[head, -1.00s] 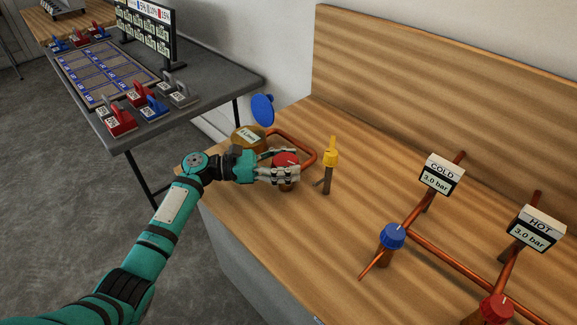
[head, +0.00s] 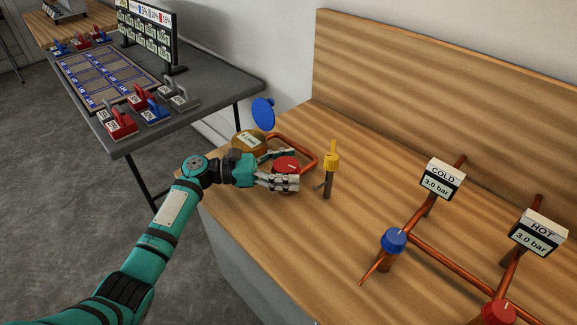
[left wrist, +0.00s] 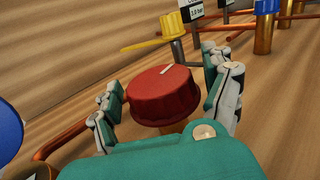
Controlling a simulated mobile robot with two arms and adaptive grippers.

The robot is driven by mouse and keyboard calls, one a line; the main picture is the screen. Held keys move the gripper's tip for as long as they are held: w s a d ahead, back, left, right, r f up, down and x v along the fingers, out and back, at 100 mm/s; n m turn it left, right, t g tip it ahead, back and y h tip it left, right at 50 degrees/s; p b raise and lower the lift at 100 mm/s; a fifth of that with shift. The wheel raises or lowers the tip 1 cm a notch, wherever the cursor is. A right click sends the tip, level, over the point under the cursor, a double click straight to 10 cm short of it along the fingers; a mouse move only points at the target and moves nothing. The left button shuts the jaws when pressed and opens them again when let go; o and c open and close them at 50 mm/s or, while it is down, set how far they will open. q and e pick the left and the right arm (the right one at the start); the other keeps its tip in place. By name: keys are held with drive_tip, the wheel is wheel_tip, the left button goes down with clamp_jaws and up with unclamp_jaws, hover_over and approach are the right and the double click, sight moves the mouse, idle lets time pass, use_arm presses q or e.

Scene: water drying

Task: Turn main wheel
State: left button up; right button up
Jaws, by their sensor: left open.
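A red wheel (head: 286,162) with a white mark on its top stands on a short copper-coloured pipe at the left part of the wooden bench. It shows large in the left wrist view (left wrist: 163,97), its mark pointing toward the upper right. My left gripper (head: 294,168) is open, with its fingers on either side of the red wheel. In the left wrist view the fingers flank the wheel left and right; a gap shows on the right, and contact on the left is hard to tell. My right gripper is not in view.
A yellow valve handle (head: 331,156) stands just right of the wheel. A brass meter (head: 248,141) with an open blue lid (head: 262,111) is behind it. Blue (head: 393,239) and red (head: 498,311) knobs with COLD (head: 441,178) and HOT (head: 538,232) gauges are at right.

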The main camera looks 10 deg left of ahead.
use_arm(q)
drive_tip(key=v, duration=1.2)
